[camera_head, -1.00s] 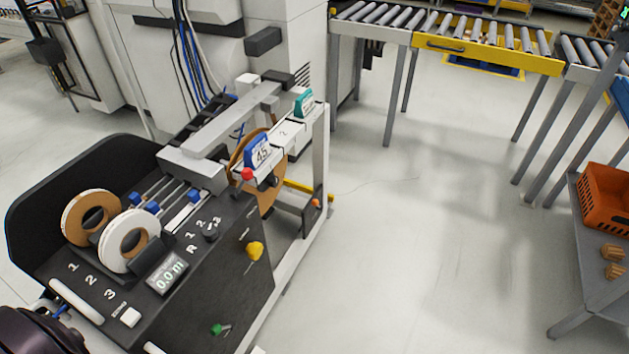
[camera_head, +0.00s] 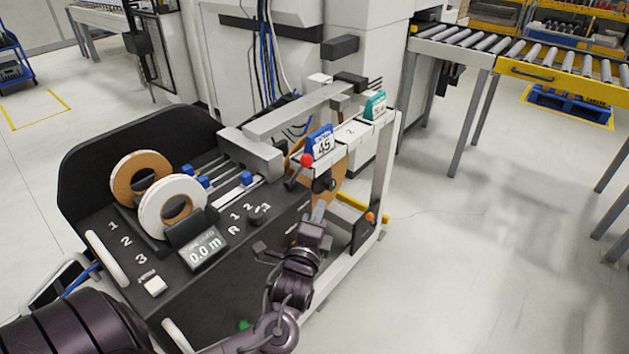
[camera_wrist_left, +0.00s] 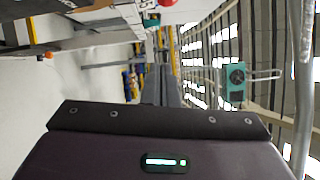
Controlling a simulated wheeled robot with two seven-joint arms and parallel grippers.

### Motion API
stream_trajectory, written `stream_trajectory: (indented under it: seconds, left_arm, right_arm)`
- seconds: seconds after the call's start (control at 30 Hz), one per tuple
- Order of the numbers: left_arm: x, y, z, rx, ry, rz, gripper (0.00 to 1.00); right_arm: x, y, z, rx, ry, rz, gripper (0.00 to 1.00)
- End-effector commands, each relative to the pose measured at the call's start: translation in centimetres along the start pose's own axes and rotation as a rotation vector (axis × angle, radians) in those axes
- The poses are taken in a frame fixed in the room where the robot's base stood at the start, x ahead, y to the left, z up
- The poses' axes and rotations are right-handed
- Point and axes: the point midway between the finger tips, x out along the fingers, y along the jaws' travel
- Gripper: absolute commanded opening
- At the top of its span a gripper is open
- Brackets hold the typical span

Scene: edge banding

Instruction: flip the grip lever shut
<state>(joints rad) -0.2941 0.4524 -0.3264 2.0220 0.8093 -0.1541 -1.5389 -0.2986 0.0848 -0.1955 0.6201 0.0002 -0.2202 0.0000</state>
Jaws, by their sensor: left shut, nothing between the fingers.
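A lever with a red ball knob (camera_head: 306,160) sticks out at the end of the banding machine (camera_head: 270,228), below the blue tag marked 45 (camera_head: 321,143). I cannot tell for sure whether it is the grip lever. My left gripper (camera_head: 319,211) is shut and empty. It points up in front of the machine's front panel, below the red knob and apart from it. In the left wrist view the gripper (camera_wrist_left: 160,85) shows at the centre, and a red round part (camera_wrist_left: 167,2) is cut off at the top edge. My right gripper is not in view.
Brown and white tape rolls (camera_head: 172,207) sit on the machine's left side, beside a display reading 0.0 m (camera_head: 204,253). A teal tag (camera_head: 375,106) stands behind the blue one. A roller conveyor (camera_head: 530,65) runs at the back right. The floor to the right is clear.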

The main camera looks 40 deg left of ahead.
Motion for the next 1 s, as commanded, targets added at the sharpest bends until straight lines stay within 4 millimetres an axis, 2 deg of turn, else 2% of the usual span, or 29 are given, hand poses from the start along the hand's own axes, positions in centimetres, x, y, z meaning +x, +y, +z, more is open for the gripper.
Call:
stream_trajectory:
  seconds: [0.33,0.47,0.57,0.9,1.0]
  left_arm:
    - [0.0,-0.4,0.1,0.006,-0.002,-0.008,0.00]
    - [0.6,-0.5,0.1,0.006,-0.003,-0.009,0.00]
    - [1.8,-0.6,0.1,0.005,-0.003,-0.011,0.00]
    - [8.9,-0.7,0.1,0.006,-0.005,-0.010,0.00]
    - [10.4,-0.6,0.7,0.008,-0.005,-0.007,0.00]
  right_arm:
    - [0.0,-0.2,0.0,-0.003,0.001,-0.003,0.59]
    - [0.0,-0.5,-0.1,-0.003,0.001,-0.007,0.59]
    - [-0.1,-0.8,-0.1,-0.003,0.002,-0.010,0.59]
    - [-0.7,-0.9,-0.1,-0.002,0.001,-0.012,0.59]
    - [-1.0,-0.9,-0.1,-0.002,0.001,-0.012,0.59]
